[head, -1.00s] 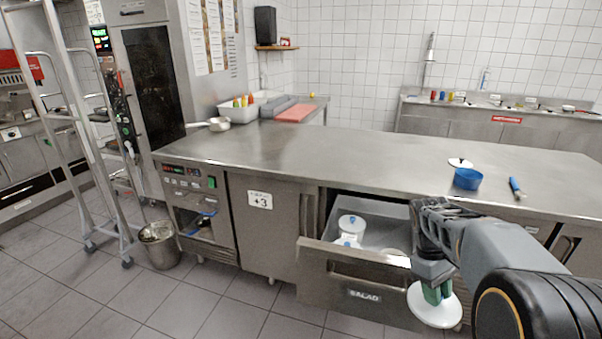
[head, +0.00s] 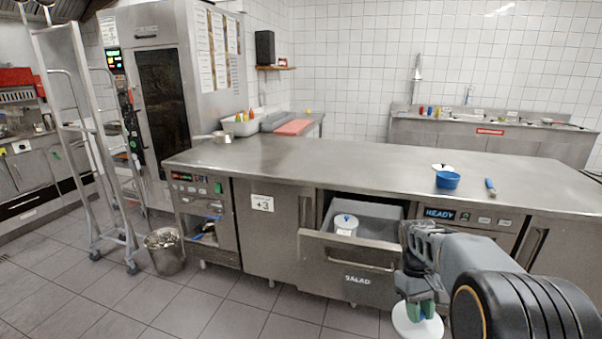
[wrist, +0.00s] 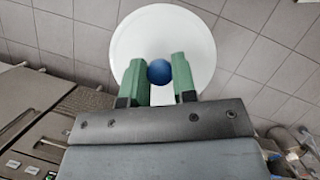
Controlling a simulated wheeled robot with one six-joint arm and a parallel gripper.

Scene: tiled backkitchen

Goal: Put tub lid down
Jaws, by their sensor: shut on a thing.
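My gripper (head: 423,310) is shut on the blue knob (wrist: 159,71) of a round white tub lid (head: 408,324). The knob sits between the two green fingers in the wrist view, with the white lid (wrist: 165,30) spread out beyond them. I hold the lid in the air, low in front of the counter's cabinets, with floor tiles behind it. A white tub (head: 345,227) stands inside the open drawer (head: 350,258) marked SALAD, left of my gripper. My arm hides part of the cabinet front at the right.
The steel counter (head: 330,162) has a wide bare stretch at its middle and left. A blue bowl (head: 447,180), a small white round thing (head: 440,167) and a blue-handled tool (head: 490,187) lie toward its right. A bucket (head: 164,251) and a rack stand on the floor at left.

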